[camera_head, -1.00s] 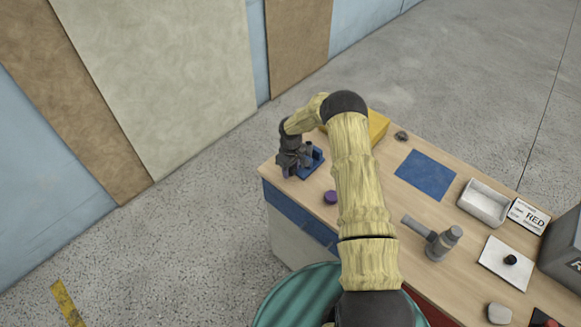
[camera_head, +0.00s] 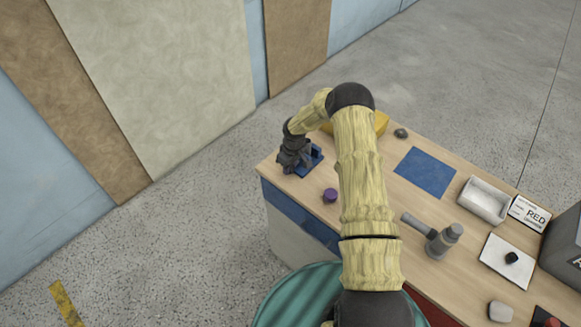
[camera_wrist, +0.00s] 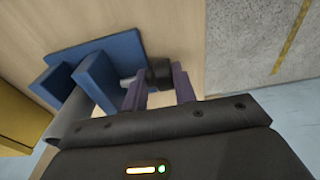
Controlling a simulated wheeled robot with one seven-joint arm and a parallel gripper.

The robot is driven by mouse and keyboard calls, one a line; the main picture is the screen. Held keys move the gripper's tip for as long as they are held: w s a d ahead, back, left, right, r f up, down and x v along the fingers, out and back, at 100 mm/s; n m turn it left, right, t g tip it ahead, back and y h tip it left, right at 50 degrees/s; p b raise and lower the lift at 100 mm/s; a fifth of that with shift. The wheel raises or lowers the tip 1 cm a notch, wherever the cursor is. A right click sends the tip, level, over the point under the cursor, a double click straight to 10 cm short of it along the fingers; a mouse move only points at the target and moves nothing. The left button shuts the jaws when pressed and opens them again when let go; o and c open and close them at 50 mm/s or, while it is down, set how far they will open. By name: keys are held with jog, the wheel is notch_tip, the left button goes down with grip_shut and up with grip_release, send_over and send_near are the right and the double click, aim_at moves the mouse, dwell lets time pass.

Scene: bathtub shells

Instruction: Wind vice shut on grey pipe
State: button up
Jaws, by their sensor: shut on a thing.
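The blue vice (camera_head: 314,158) stands at the far left corner of the bench, partly hidden by my gripper (camera_head: 288,166). In the wrist view the vice (camera_wrist: 112,66) shows its upright blue plates, and my gripper (camera_wrist: 160,92) has its two dark purple fingers on either side of a black handle end (camera_wrist: 159,71). My gripper is shut on this handle, which joins a short grey screw (camera_wrist: 127,82) leading to the vice. A grey rounded piece (camera_wrist: 72,115), seemingly the grey pipe, shows beside the vice plates, partly hidden by my gripper body. I cannot tell how tightly the jaws close on it.
A purple round piece (camera_head: 330,195) lies near the vice. A yellow box (camera_head: 378,122) stands behind my arm. The bench edge is close to the vice.

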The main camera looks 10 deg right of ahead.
jog(key=shift+o, duration=0.2)
jog(key=t+y+b, duration=0.1)
jog(key=b, duration=0.1)
jog(key=f+t+y+b, duration=0.1)
jog(key=b, duration=0.1)
jog(key=shift+s+a+t, duration=0.2)
jog(key=shift+s+t, duration=0.2)
jog(key=t+y+b, duration=0.1)
jog(key=b, duration=0.1)
jog(key=t+y+b, duration=0.1)
jog(key=t+b, duration=0.1)
jog(key=b, duration=0.1)
jog(key=shift+s+d+f, duration=0.2)
jog(key=t+y+b, duration=0.2)
jog(key=b, duration=0.1)
jog(key=shift+s+b, duration=0.1)
jog(key=shift+b, duration=0.3)
jog(key=shift+r+t+y+b, duration=0.15)
jog(key=shift+t+y+b, duration=0.15)
jog(key=shift+t+b, duration=0.25)
jog(key=shift+c, duration=0.2)
jog(key=o, duration=0.8)
jog(key=shift+s+a+r, duration=0.1)
jog(key=shift+d, duration=0.35)
